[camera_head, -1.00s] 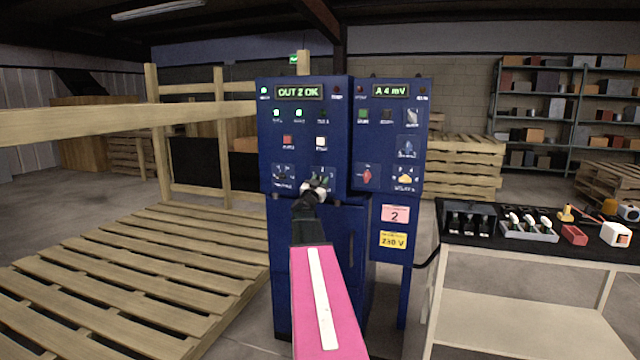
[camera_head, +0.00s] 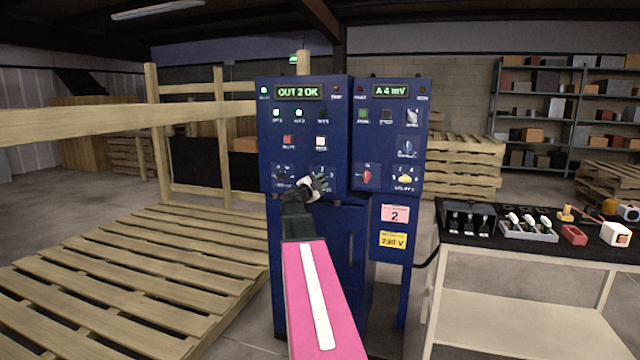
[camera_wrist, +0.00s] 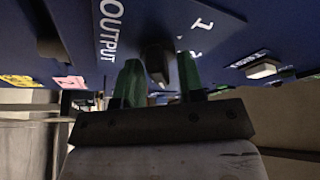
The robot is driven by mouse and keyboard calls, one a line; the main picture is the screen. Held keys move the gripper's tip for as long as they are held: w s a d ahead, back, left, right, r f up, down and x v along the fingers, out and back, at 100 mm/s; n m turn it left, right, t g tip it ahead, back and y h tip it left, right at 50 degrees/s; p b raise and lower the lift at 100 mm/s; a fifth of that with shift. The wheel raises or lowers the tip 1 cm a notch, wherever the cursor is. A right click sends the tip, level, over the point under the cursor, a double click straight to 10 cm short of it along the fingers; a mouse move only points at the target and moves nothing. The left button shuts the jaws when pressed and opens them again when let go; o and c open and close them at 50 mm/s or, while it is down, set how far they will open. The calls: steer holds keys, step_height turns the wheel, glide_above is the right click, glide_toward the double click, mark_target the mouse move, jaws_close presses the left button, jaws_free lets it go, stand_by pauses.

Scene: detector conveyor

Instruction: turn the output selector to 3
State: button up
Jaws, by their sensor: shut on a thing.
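The output selector (camera_wrist: 154,55) is a dark knob on the blue panel, beside the white word OUTPUT in the wrist view. A white "1" and a small pointer mark show near it. My gripper (camera_wrist: 159,65) has its green fingers on either side of the knob and is shut on it. In the head view my gripper (camera_head: 318,184) is at the lower right of the left blue cabinet (camera_head: 335,130) and hides most of the selector. The display (camera_head: 298,92) on that cabinet reads "OUT 2 OK".
Other controls sit close by: a dark knob (camera_head: 284,173) to the left, a red knob (camera_head: 367,175) and a yellow knob (camera_head: 405,179) to the right. A table (camera_head: 530,258) with tools stands at the right. A wooden pallet (camera_head: 150,270) lies at the left.

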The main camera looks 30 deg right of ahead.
steer(key=shift+m, duration=0.4)
steer(key=o, duration=0.6)
steer(key=shift+c, duration=0.2)
steer(key=v, duration=1.1)
steer(key=shift+w+r, duration=0.1)
